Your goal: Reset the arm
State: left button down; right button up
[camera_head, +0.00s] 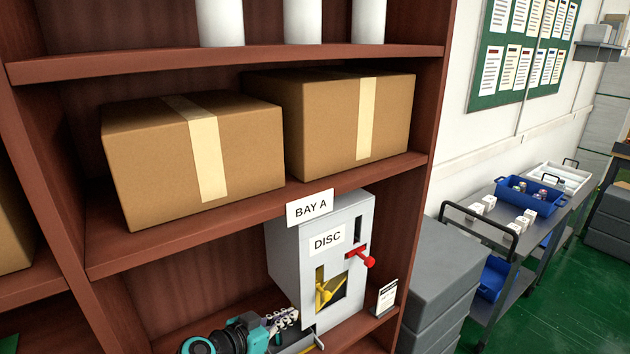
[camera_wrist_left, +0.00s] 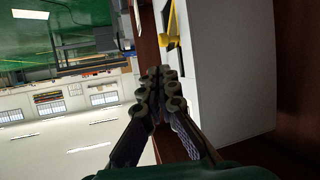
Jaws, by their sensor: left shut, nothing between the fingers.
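My left gripper (camera_head: 288,320) comes in from the bottom of the head view and is just in front of the lower left part of the grey DISC machine (camera_head: 345,222). Its fingers are shut with nothing between them. In the left wrist view the closed fingers (camera_wrist_left: 160,85) point along the machine's pale side (camera_wrist_left: 225,70). I cannot tell whether they touch the machine. The machine has a red lever (camera_head: 367,261) and a yellow part (camera_head: 331,290) in its opening. The yellow part also shows in the left wrist view (camera_wrist_left: 172,28). My right gripper is not in view.
The machine stands on a reddish-brown shelf (camera_head: 185,232) unit under a BAY A sign (camera_head: 310,207). Two taped cardboard boxes (camera_head: 150,150) sit on the shelf above. A small card stand (camera_head: 387,297) is beside the machine. Grey bins (camera_head: 440,285) and a cart with a blue tray (camera_head: 515,190) stand right.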

pick_arm(q)
jog(key=s+a+f+n+g+y+b, duration=0.1)
jog(key=s+a+f+n+y+b, duration=0.2)
jog(key=s, duration=0.6)
jog(key=s+a+f+n+g+y+b, duration=0.2)
jog(key=s+a+f+n+y+b, duration=0.1)
jog(key=s+a+f, duration=0.4)
jog(key=s+n+y, duration=0.1)
jog(key=s+y, duration=0.1)
jog(key=shift+s+a+g+y, duration=0.2)
jog(key=shift+s+g+y, duration=0.1)
